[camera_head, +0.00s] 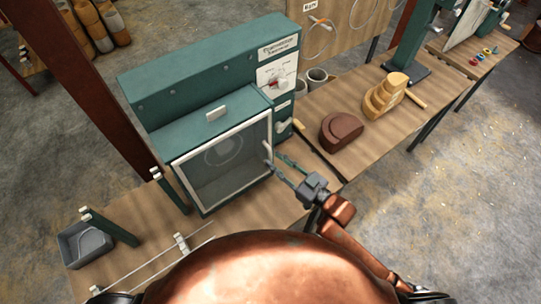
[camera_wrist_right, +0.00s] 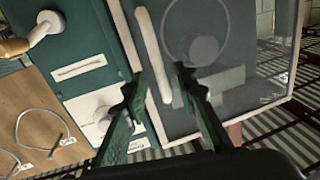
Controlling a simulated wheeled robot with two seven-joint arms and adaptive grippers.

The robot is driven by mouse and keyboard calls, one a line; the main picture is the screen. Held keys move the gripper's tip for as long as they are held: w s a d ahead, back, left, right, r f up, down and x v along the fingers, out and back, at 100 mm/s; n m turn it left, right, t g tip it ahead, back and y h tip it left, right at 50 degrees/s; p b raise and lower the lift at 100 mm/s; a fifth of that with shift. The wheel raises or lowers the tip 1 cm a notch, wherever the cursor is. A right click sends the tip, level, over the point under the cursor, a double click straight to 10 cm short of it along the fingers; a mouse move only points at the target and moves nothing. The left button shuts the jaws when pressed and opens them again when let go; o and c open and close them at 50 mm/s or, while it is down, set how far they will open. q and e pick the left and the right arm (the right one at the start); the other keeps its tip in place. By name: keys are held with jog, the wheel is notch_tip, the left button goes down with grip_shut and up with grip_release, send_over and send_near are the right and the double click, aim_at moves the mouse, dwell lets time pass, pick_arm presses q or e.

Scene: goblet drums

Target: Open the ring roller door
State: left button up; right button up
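The ring roller is a green cabinet, and its glass door (camera_head: 222,158) has a white frame and looks closed. A round ring shape shows behind the glass, also in the right wrist view (camera_wrist_right: 205,48). A pale bar handle (camera_head: 267,151) stands at the door's right edge; in the right wrist view the handle (camera_wrist_right: 150,45) runs down toward my fingers. My right gripper (camera_head: 276,161) is just in front of the handle. Its green fingers (camera_wrist_right: 158,82) are spread, with the handle's lower end between them in the picture; contact cannot be told. My left gripper is not in view.
A green control box with a red-marked dial (camera_head: 279,83) stands behind the cabinet. A grey tray (camera_head: 70,250) and green posts stand at left.

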aim_at(271, 158)
jog(key=shift+x, duration=1.75)
jog(key=shift+c, duration=0.6)
grip_shut()
